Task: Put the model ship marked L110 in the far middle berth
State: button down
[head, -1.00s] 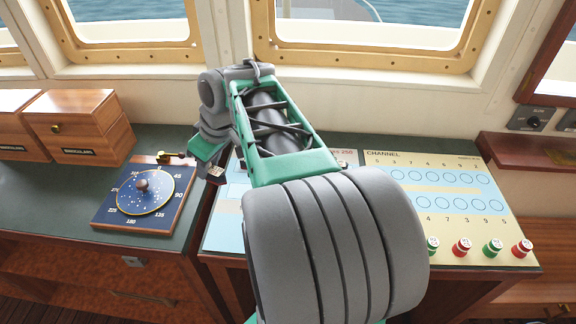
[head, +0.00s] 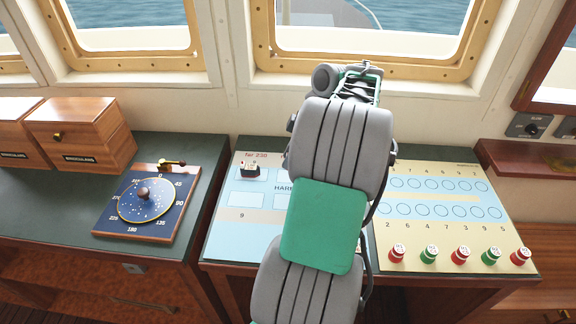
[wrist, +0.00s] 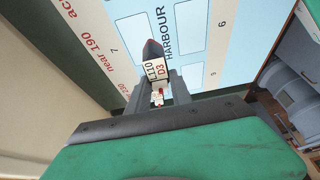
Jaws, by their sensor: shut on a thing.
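The model ship marked L110 (wrist: 155,72) shows in the wrist view, with a dark hull and a white block that also reads D3. My gripper (wrist: 158,92) is shut on it, one grey finger on each side. In the head view my arm hides the gripper and this ship. The harbour board (head: 262,215) has pale blue berth boxes; its middle is behind my arm. How far the held ship is above the board cannot be told.
Another small ship (head: 250,170) stands at the board's far left, under the far 230 label. A channel board (head: 440,225) with red and green pegs is on the right. A compass-like dial (head: 145,197) and wooden boxes (head: 80,132) stand left. Windows rise behind.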

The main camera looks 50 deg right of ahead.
jog(key=f, duration=0.1)
jog(key=w+d+f, duration=0.1)
jog(key=w+f, duration=0.1)
jog(key=shift+w+d+f, duration=0.2)
jog(key=shift+d+f, duration=0.05)
notch_tip(320, 180, down, 3)
jog(key=shift+r, duration=0.1)
jog(key=shift+f, duration=0.25)
jog(key=c, duration=1.1)
grip_release()
jog(key=shift+c, duration=0.2)
jog(key=shift+r, duration=0.1)
